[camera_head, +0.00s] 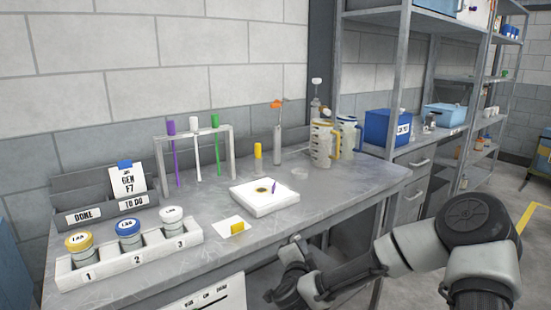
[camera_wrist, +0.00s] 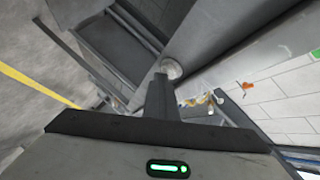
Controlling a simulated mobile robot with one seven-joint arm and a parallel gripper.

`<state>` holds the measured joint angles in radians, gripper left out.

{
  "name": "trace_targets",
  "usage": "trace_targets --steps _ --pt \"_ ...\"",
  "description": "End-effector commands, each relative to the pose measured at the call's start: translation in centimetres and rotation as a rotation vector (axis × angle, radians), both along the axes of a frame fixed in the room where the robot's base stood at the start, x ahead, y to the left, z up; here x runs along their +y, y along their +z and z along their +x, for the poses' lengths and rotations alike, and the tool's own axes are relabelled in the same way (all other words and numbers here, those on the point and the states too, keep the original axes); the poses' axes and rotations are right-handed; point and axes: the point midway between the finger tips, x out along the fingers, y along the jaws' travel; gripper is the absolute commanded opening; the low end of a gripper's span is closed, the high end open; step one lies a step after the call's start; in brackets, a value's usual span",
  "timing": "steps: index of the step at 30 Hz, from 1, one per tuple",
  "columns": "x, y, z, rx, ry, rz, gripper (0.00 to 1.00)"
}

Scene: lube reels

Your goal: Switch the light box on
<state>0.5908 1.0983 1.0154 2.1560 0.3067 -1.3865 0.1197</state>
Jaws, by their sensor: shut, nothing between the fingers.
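A flat white box (camera_head: 262,204), which looks like the light box, lies on the grey workbench (camera_head: 185,255) near its middle. A dark round spot with yellow in it and a small purple piece are on its top. I cannot make out a switch on it, nor whether it is lit. My gripper shows in the wrist view (camera_wrist: 160,85), its dark fingers shut together and empty. In the head view my arm comes in from the lower right, and its end is by the bench's front edge, to the right of and nearer than the white box.
A rack of lidded jars (camera_head: 130,258) stands at left, a stand with coloured tubes (camera_head: 197,130) behind. Jugs (camera_head: 323,145) stand at the back right, near metal shelving (camera_head: 398,80).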

Motion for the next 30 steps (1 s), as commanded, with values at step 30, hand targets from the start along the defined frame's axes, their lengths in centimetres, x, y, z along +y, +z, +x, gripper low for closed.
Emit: trace_targets --steps 30 --pt "-3.3 0.2 -4.8 -0.004 0.007 0.001 0.00"
